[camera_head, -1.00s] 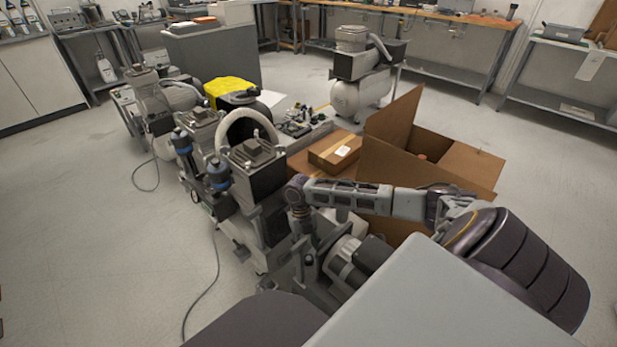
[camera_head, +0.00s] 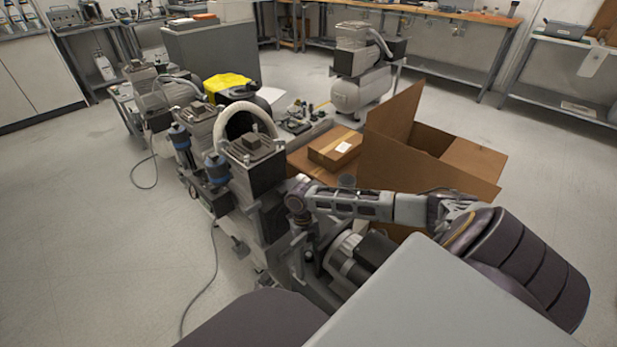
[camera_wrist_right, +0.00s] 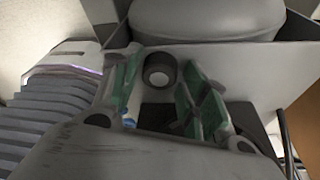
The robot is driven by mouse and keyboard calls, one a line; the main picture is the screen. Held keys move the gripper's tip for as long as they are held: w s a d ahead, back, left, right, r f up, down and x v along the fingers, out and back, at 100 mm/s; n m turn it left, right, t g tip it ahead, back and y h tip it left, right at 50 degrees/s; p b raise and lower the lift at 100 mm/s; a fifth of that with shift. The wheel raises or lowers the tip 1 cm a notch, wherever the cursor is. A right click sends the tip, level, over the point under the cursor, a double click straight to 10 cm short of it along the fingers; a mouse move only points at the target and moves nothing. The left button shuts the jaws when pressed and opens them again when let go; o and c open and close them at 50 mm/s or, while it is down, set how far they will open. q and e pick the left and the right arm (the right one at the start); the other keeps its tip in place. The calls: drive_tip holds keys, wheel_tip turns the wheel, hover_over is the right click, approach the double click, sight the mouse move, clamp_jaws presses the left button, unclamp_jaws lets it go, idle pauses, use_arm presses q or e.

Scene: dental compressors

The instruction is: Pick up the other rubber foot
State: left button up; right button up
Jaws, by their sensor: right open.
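A short dark round piece with a lighter centre, looking like the rubber foot (camera_wrist_right: 159,70), shows in the right wrist view. It lies between the fingertips, by a grey wall or tray edge. My right gripper (camera_wrist_right: 157,82) is open, with a green-padded finger on each side of the foot. I cannot tell whether either finger touches it. In the head view the right forearm reaches in from the right and its wrist hangs beside the near compressor (camera_head: 255,165). The foot cannot be made out there. My left gripper is not in view.
An open cardboard box (camera_head: 395,165) stands behind my right forearm, with a small closed carton (camera_head: 335,148) beside it. Another compressor (camera_head: 360,75) stands farther back. A cable (camera_head: 214,265) lies on the floor at left, where the floor is mostly clear.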

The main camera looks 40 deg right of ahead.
drive_tip(key=c, duration=0.6)
drive_tip(key=shift+c, duration=0.2)
drive_tip(key=shift+r, duration=0.2)
